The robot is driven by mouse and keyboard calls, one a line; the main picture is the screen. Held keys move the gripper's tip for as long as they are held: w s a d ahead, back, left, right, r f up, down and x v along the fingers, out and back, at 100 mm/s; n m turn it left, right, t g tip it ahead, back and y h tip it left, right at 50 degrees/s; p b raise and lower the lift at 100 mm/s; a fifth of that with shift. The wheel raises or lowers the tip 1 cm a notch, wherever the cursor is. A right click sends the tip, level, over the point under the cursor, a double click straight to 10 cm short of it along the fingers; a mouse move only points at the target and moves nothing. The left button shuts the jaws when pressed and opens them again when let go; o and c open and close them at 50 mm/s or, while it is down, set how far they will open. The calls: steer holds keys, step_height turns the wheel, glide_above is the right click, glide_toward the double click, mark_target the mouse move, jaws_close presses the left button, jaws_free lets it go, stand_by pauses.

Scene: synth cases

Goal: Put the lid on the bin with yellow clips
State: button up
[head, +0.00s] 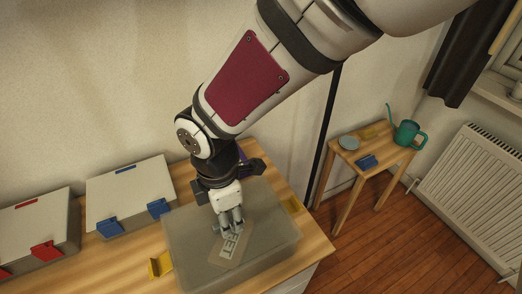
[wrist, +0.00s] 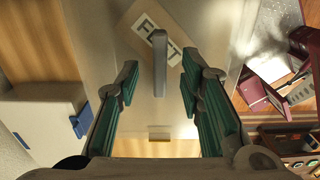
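The bin with yellow clips (head: 275,270) stands on the wooden table below my gripper. One yellow clip (head: 160,266) sticks out at its left end and another (head: 292,205) at its right end. A grey lid (head: 185,232) with a brown card reading "FELT" (head: 232,247) covers the bin's top from this angle; whether it is fully seated I cannot tell. My gripper (head: 231,226) is over the lid, pointing down. In the wrist view its fingers (wrist: 158,88) are open, on either side of a grey upright handle (wrist: 160,55), with a gap on both sides.
A pale bin with blue clips (head: 130,190) stands left of it, and one with red clips (head: 35,232) farther left. A small side table (head: 370,150) with a teal watering can (head: 408,133) stands right, near a radiator (head: 475,190). Floor between is clear.

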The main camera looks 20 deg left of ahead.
step_height(320, 180, up, 11)
stand_by(0.3)
steer(key=shift+f, duration=0.1)
steer(key=w+d+r+m+t, duration=0.1)
steer(key=w+d+r+m, duration=0.25)
steer(key=d, duration=0.35)
steer(key=w+d+r+m+t, duration=0.1)
steer(key=w+d+r+m, duration=0.1)
steer(key=d+m, duration=0.4)
steer(key=w+d+r+m+t, duration=0.1)
steer(key=w+d+r+m, duration=0.15)
steer(key=d, duration=0.55)
steer(key=s+d+r+m+t, duration=0.1)
steer(key=s+d+m, duration=0.2)
steer(key=d+m, duration=0.5)
steer(key=s+d+r+m, duration=0.1)
steer(key=s+d+m, duration=0.3)
steer(key=d+m, duration=0.4)
steer(key=shift+s+d+t, duration=0.2)
steer(key=shift+d+t, duration=0.2)
steer(key=shift+d, duration=0.55)
